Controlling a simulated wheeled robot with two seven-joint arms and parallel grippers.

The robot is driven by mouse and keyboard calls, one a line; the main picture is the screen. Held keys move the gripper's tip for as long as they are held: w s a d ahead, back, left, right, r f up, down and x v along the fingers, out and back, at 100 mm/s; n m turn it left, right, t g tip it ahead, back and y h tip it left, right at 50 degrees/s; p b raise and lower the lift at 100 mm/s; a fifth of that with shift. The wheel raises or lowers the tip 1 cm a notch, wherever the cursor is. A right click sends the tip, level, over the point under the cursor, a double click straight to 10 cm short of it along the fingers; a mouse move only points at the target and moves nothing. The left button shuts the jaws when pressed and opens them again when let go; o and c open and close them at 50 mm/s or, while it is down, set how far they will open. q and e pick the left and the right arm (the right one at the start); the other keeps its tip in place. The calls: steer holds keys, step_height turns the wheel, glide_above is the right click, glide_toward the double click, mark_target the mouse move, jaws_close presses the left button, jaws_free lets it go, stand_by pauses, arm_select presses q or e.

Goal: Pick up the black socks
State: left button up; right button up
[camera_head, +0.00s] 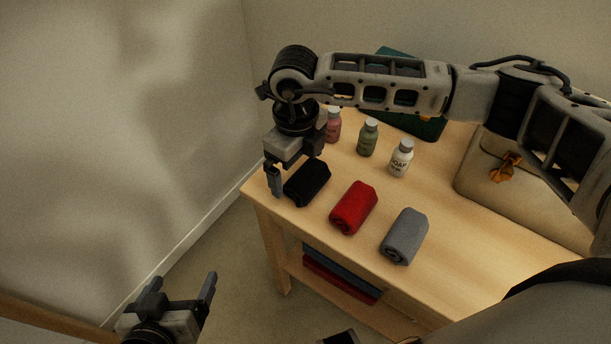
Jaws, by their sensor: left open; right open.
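The black socks (308,183) are a rolled bundle lying on the wooden table (465,245) near its left corner. My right gripper (288,180) reaches across from the right and points down over the black socks. It is open, with one finger at the left side of the roll; the other finger is mostly hidden. I cannot tell whether it touches the socks. My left gripper (182,282) is open and empty, low at the left, off the table.
A red roll (354,207) and a grey roll (405,236) lie right of the black socks. Several small bottles, including a white one (401,158), stand behind. A beige case (490,170) and a dark green object (428,128) are further back. Folded items sit on the lower shelf.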

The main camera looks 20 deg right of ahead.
steer(key=shift+f, duration=1.2)
steer(key=c, duration=1)
steer(key=shift+r, duration=0.1)
